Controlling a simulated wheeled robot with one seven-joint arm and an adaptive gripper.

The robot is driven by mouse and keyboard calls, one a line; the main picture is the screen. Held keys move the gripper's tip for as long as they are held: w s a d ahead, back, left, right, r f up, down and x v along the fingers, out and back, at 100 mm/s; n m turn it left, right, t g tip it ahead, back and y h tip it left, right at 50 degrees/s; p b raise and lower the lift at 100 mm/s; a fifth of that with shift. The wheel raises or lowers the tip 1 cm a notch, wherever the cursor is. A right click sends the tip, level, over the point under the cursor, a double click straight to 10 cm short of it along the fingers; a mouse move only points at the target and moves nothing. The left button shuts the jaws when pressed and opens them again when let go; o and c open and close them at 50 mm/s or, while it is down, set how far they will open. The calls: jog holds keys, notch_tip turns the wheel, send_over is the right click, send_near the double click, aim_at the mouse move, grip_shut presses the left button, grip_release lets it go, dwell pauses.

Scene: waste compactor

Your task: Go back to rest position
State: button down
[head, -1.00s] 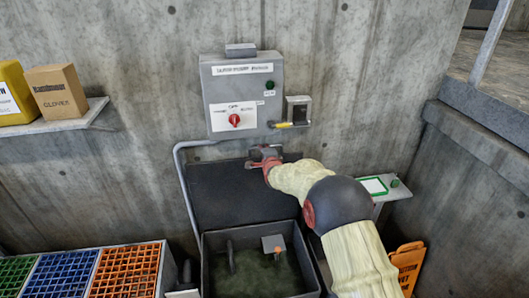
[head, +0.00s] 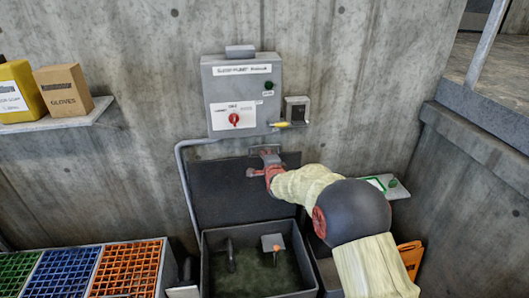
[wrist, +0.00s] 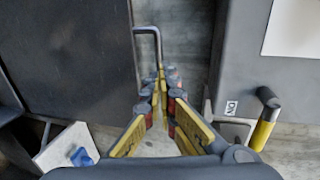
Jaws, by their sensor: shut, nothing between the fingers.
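My gripper (head: 258,171) is in front of the upper part of the dark raised lid (head: 225,195). Its yellow-sided fingers (wrist: 160,80) meet at the tips in the wrist view, shut and empty. A grey metal handle (head: 266,148) at the lid's top edge shows just above the gripper. In the wrist view the handle (wrist: 148,30) lies just beyond the fingertips; whether they touch it is hard to tell. My arm reaches in from the lower right.
The grey control box (head: 240,95) with a red knob (head: 234,119) and a yellow-handled lever (head: 281,124) hangs above. An open bin (head: 212,279) with murky contents is below. Coloured grates (head: 75,270) stand left. A shelf (head: 95,115) holds a gloves box (head: 66,91).

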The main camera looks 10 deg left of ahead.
jog(key=s+d+f+n+g+h, duration=0.1)
jog(key=s+d+f+n+g, duration=0.15)
jog(key=s, duration=0.55)
jog(key=s+d+f+n+g+p, duration=0.1)
jog(key=s+d+f+n+g, duration=0.2)
jog(key=s, duration=0.4)
jog(key=s+d+f+n+g+h, duration=0.1)
jog(key=s+d+f+n+g, duration=0.15)
jog(key=s+f+n, duration=0.4)
jog(key=s+d+r+n, duration=0.1)
jog(key=s+d+r, duration=0.5)
jog(key=s, duration=0.6)
jog(key=s+d+r+n+h, duration=0.1)
jog(key=s+d+r, duration=0.6)
jog(key=s, duration=0.5)
jog(key=s+d+r+g+h, duration=0.1)
jog(key=s+d+r, duration=0.6)
jog(key=s+r, duration=0.3)
jog(key=s, duration=0.3)
jog(key=shift+n, duration=0.4)
jog(key=shift+s, duration=0.15)
